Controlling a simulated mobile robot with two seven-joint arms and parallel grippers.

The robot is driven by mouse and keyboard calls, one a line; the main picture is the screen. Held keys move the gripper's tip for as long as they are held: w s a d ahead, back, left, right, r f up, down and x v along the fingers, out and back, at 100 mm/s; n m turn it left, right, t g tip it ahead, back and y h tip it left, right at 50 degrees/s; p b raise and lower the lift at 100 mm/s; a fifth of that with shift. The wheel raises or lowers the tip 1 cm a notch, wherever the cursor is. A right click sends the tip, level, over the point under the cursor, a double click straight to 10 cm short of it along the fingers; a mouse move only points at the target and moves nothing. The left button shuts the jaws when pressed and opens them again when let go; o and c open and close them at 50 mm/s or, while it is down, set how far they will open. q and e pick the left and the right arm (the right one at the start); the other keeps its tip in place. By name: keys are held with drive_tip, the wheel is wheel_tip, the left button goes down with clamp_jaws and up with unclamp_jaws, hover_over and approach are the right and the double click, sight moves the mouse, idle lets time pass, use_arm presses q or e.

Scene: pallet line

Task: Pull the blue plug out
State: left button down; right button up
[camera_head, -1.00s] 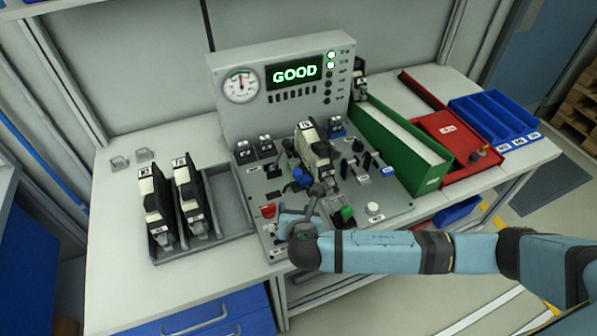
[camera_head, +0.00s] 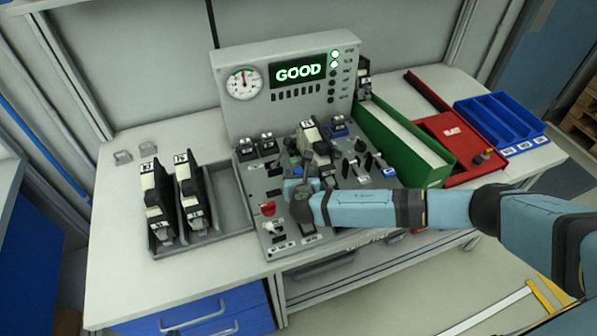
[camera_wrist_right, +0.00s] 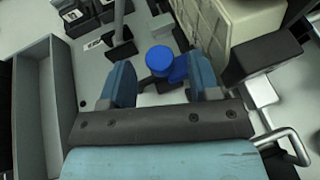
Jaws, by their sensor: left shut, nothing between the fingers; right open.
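The blue plug (camera_wrist_right: 160,60) shows in the right wrist view with a round blue head and a blue part on its right side, beside a beige module (camera_wrist_right: 232,18). My right gripper (camera_wrist_right: 162,75) is open, with one blue finger on each side of the plug; contact cannot be told. In the head view my right gripper (camera_head: 298,188) is over the grey control panel (camera_head: 318,240), and my wrist hides the plug. The module (camera_head: 313,137) stands on the panel just behind it. My left gripper is not in view.
The display (camera_head: 298,72) behind the panel reads GOOD in green. A grey tray (camera_head: 232,190) with two modules stands at the left. A green bin (camera_head: 405,145), a red tray (camera_head: 455,140) and a blue tray (camera_head: 500,125) stand at the right. Small switches and knobs crowd the panel.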

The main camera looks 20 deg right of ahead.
drive_tip(key=shift+x, duration=1)
clamp_jaws()
drive_tip(key=shift+s+a+p, duration=0.1)
drive_tip(key=shift+a+p, duration=0.2)
drive_tip(key=shift+a, duration=1.25)
unclamp_jaws()
drive_tip(key=shift+a, duration=0.1)
drive_tip(key=shift+s, duration=0.1)
drive_tip(key=b+v, duration=0.1)
drive_tip(key=v, duration=1.2)
drive_tip(key=shift+s, duration=0.35)
drive_tip(key=shift+a+r, duration=0.1)
